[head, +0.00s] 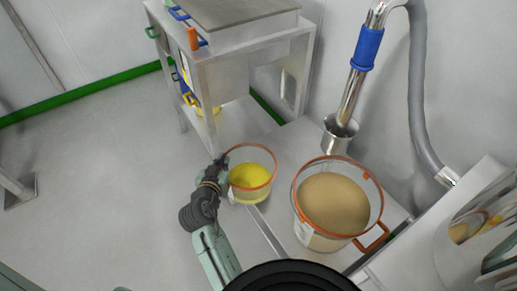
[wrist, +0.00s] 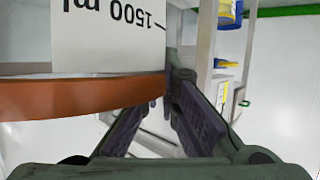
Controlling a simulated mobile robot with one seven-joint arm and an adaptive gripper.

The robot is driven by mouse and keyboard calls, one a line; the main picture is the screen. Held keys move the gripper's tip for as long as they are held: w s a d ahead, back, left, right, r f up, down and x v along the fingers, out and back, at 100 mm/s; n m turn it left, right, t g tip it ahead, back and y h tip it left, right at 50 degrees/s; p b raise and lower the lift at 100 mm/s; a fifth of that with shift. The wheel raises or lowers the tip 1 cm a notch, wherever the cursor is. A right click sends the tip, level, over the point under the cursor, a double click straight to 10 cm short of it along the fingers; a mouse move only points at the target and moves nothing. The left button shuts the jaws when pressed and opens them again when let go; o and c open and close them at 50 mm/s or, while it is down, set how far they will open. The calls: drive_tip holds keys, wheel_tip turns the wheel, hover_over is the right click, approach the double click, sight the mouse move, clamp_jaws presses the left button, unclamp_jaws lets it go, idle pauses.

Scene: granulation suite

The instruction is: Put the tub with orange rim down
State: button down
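A small clear tub with an orange rim (head: 236,194) holds yellow contents, in the middle of the head view. My gripper (head: 222,162) is at the tub's left side, at the rim. In the wrist view the tub's white label (wrist: 110,40) reads 1500 ml upside down, above the orange rim (wrist: 80,98). My gripper's fingers (wrist: 168,98) come close together at the rim's end and appear closed on the tub's wall. The tub looks upright, at the left part of a low grey bench (head: 283,172). I cannot tell whether its base touches the bench.
A larger clear tub (head: 306,228) with an orange rim, side handle and tan powder stands on the bench to the right. Behind it is a steel pipe with a blue band (head: 367,48) and a funnel-like end. A grey frame table (head: 250,52) stands behind left. Open floor lies left.

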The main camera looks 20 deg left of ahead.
drive_tip(key=w+d+f+p, duration=0.1)
drive_tip(key=w+f, duration=0.1)
drive_tip(key=w, duration=0.4)
drive_tip(key=w+d+f+p, duration=0.1)
drive_tip(key=w+f, duration=0.1)
drive_tip(key=w, duration=0.4)
drive_tip(key=shift+w+f+p, duration=0.25)
drive_tip(key=shift+f+p, duration=0.1)
drive_tip(key=shift+f, duration=0.05)
drive_tip(key=c, duration=1.8)
unclamp_jaws()
drive_tip(key=shift+d, duration=0.1)
drive_tip(key=shift+r, duration=0.1)
